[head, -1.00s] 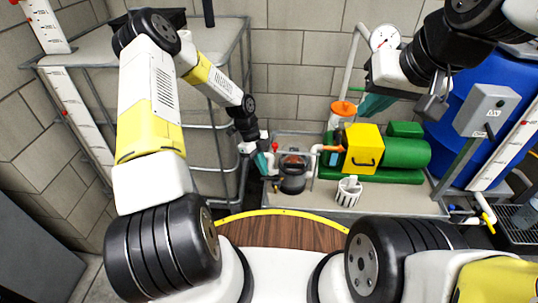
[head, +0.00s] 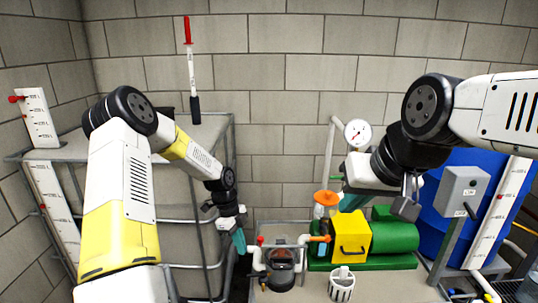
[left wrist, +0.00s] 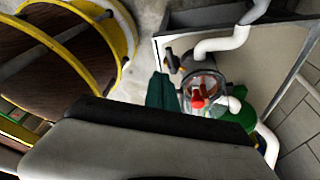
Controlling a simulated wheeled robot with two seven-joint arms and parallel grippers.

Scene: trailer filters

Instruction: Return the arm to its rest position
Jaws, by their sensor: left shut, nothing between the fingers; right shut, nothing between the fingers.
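My left arm comes in from the left in the head view and reaches forward and down. My left gripper (head: 239,241), with teal fingers, hangs just left of the dark strainer pot (head: 281,268) and is apart from it. In the left wrist view the teal fingers (left wrist: 161,92) are together with nothing between them, beside the clear-lidded pot with a red knob (left wrist: 198,100). My right gripper (head: 354,200), also with teal fingers, is above the yellow box of the green pump, partly hidden behind the white wrist. It is shut and empty.
A yellow box (head: 351,236) and green motor (head: 393,238) stand on a green base. A white slotted basket (head: 342,286) sits in front. A grey control box (head: 464,191) and blue tank (head: 432,222) are at right, a caged tank (head: 190,262) at left. A pressure gauge (head: 358,132) stands behind.

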